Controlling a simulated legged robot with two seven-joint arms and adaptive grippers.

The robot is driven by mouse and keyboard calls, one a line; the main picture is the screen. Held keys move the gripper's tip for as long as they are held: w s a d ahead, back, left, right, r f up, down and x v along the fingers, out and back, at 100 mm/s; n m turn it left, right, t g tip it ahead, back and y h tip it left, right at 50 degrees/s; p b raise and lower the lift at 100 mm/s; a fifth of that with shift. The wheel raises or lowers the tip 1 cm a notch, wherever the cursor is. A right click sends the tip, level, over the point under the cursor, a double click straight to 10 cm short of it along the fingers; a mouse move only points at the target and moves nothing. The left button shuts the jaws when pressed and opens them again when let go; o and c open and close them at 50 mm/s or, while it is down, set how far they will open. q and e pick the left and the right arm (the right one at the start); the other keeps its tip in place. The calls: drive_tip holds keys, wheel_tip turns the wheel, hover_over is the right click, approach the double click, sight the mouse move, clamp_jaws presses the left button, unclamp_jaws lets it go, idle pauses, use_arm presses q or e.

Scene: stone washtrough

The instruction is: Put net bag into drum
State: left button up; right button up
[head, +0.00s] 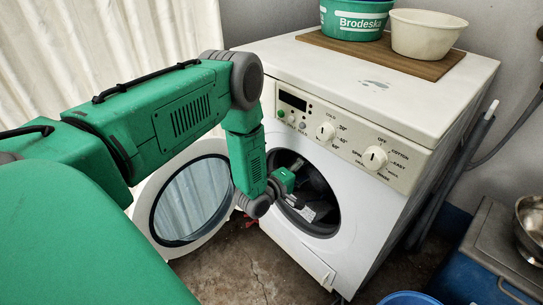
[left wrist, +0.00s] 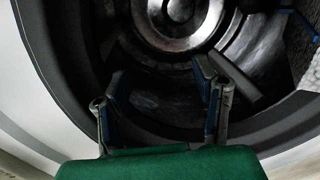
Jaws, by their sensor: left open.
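The front-loading washing machine's drum (left wrist: 262,62) fills much of the left wrist view, dark metal with a round back plate. My left gripper (left wrist: 160,78) is open inside the drum opening, its two fingers apart with nothing between them. In the head view my left arm reaches into the opening, where the gripper is dark and partly hidden. A grey, rough-textured thing (left wrist: 304,52) with blue bits shows at the right edge of the left wrist view; I cannot tell whether it is the net bag. My right gripper is not in view.
The round glass door (head: 190,203) stands open on the left. A green tub (head: 352,20) and a cream bowl (head: 425,34) stand on a wooden board (head: 395,56) on the machine. A metal bowl (head: 530,228) and a blue container (head: 408,298) are at the right.

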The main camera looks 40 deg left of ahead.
use_arm(q)
drive_tip(key=s+a+p, duration=0.1)
drive_tip(key=s+p, duration=0.3)
drive_tip(key=s, duration=1)
drive_tip(key=shift+p, duration=0.35)
drive_tip(key=shift+a+r, duration=0.1)
